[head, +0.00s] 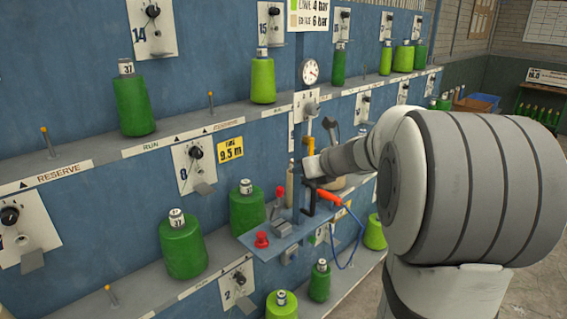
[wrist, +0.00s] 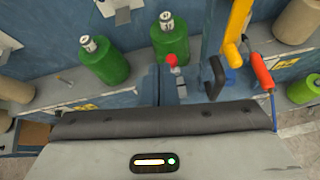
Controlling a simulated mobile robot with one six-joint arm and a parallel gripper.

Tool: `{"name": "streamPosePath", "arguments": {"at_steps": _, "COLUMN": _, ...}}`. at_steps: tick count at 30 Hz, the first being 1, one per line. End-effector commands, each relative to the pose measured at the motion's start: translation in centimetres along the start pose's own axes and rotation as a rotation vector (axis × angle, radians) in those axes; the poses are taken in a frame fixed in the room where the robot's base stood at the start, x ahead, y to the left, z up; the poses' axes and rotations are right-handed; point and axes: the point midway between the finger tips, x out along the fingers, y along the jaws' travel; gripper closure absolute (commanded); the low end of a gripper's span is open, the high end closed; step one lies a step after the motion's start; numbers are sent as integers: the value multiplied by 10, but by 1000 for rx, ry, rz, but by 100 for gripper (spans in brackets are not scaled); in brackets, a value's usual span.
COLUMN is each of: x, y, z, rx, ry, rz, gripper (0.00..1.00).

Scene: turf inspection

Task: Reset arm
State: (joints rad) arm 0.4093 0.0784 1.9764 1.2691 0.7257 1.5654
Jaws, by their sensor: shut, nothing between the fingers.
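My arm reaches from the right of the head view towards the blue panel wall (head: 90,225). My gripper (head: 309,167) is small and partly blurred against the fittings there, above a small blue shelf (head: 262,240). It is shut and holds nothing.
Shelves carry several green bottles, among them a dark one (head: 183,247) and a light one (head: 262,78). A red knob (head: 262,240) stands on the small shelf. A blue hose (head: 352,240) hangs beside it. Open floor (head: 520,290) lies at the right.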

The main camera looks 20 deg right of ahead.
Motion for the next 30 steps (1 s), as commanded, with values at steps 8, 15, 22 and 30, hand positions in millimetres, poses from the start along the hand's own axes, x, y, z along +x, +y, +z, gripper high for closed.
{"name": "streamPosePath", "arguments": {"at_steps": 8, "x": -9, "y": 50, "z": -24, "rx": -345, "ry": 89, "rz": 70, "gripper": 100}}
{"name": "streamPosePath", "arguments": {"at_steps": 15, "x": -57, "y": 149, "z": -115, "rx": -1363, "ry": 290, "rz": 350, "gripper": 100}}
{"name": "streamPosePath", "arguments": {"at_steps": 22, "x": -113, "y": 183, "z": -203, "rx": -2261, "ry": 403, "rz": 716, "gripper": 100}}
{"name": "streamPosePath", "arguments": {"at_steps": 30, "x": -142, "y": 181, "z": -243, "rx": -2707, "ry": 446, "rz": 977, "gripper": 100}}
